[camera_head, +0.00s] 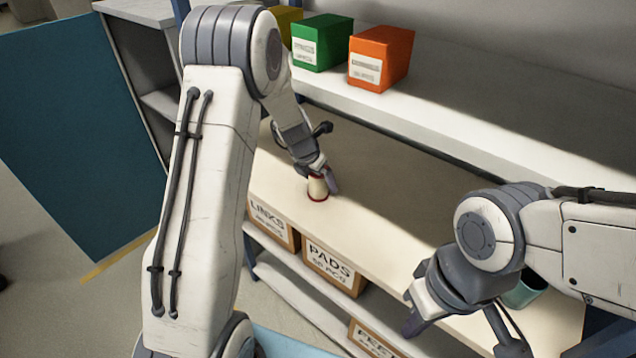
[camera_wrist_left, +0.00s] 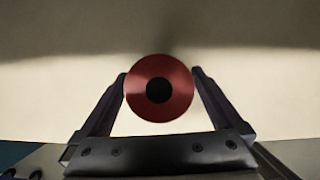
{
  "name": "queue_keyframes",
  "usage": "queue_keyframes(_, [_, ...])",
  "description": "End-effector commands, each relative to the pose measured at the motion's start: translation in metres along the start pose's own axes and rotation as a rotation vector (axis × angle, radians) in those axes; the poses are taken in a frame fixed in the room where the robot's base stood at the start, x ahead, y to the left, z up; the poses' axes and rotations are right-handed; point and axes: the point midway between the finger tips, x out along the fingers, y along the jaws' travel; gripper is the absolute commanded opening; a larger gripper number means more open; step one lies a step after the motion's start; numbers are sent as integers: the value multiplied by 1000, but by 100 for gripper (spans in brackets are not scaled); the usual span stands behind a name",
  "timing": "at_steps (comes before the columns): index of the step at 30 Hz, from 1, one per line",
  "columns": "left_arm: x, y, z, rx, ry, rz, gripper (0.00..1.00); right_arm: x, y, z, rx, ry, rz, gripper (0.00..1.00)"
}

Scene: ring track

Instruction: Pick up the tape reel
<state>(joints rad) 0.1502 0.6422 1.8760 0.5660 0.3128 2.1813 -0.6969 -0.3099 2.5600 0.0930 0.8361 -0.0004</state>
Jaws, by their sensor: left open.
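The tape reel (camera_head: 317,187) stands upright on the middle shelf near its front edge. It has a cream body with red end flanges. In the left wrist view, its round red top (camera_wrist_left: 174,98) with a dark centre hole lies between the two fingers. My left gripper (camera_head: 322,174) is open around the top of the reel, one finger on each side; the left wrist view also shows the open gripper (camera_wrist_left: 161,86). Whether the fingers touch the reel I cannot tell. My right gripper (camera_head: 458,322) is at the lower right, away from the reel; its jaw opening is unclear.
Green (camera_head: 322,42) and orange (camera_head: 380,57) bins stand on the upper shelf (camera_head: 500,125), with a yellow one partly hidden. Labelled boxes, including PADS (camera_head: 332,267), sit below. A teal cup (camera_head: 525,290) is behind my right arm. The middle shelf (camera_head: 400,200) is clear right of the reel.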

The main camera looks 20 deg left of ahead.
Motion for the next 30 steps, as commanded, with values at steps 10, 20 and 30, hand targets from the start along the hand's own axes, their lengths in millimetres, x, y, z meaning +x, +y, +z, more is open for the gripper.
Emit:
queue_keyframes(10, [0,0,1,1,-1,0,50,0,0,0,0,0,0,0])
queue_keyframes(20, [0,0,1,1,-2,1,11,0,0,0,0,0,0,0])
queue_keyframes(30, [-17,1,-9,-2,-2,1,11,6,0,0,0,0,0,0])
